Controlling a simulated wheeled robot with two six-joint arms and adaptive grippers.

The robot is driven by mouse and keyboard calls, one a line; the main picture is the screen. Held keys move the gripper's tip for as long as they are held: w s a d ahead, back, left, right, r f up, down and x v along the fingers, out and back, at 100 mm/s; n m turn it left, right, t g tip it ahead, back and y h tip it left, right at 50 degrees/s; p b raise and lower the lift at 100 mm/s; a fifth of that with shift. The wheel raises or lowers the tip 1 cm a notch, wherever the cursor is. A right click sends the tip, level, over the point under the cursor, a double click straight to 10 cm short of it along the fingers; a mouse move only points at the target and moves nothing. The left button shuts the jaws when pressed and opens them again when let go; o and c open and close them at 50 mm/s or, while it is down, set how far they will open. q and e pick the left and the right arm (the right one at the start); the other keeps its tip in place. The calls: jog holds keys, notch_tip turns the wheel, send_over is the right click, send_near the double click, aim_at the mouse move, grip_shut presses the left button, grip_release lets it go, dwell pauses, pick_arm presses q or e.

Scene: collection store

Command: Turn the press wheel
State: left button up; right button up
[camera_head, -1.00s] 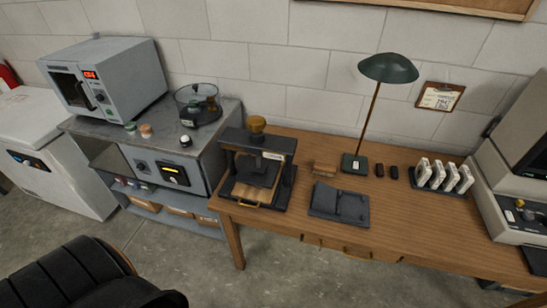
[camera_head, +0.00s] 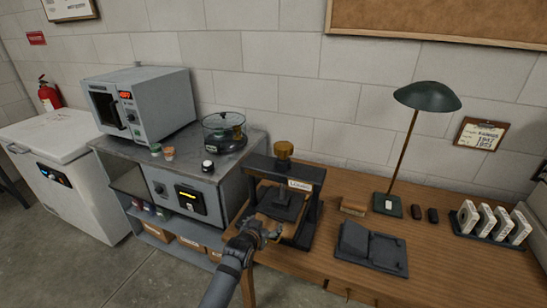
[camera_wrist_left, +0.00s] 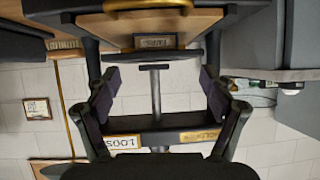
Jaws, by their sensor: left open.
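The press (camera_head: 313,210) is a dark frame on the left end of the wooden table, with a pale label on its crossbar. Its wheel is a small brass knob (camera_head: 284,150) on top. My left gripper (camera_head: 270,232) is in front of the press, low near its brass handle and well below the knob. In the left wrist view the open, empty fingers (camera_wrist_left: 160,95) frame the press's screw; its crossbar (camera_wrist_left: 160,138) with a "LOOSE" label shows inverted. The brass handle (camera_wrist_left: 148,5) is at the top edge. I cannot make out the knob there. My right gripper is out of view.
Left of the press stands a grey bench (camera_head: 238,170) with a microwave-like oven (camera_head: 150,100) and a round glass-topped device (camera_head: 224,130).

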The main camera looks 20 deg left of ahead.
pick_arm(q)
jog(key=w+r+t+b, duration=0.1)
jog(key=w+r+t, duration=0.25)
jog(key=r, duration=0.85)
jog(key=t+b, duration=0.1)
jog(key=t, duration=0.1)
send_near(284, 144)
jog(key=w+p, duration=0.1)
jog(key=w, duration=0.9)
jog(key=shift+a+f+p, duration=0.15)
jog(key=shift+f+p, duration=0.1)
jog(key=shift+p, duration=0.1)
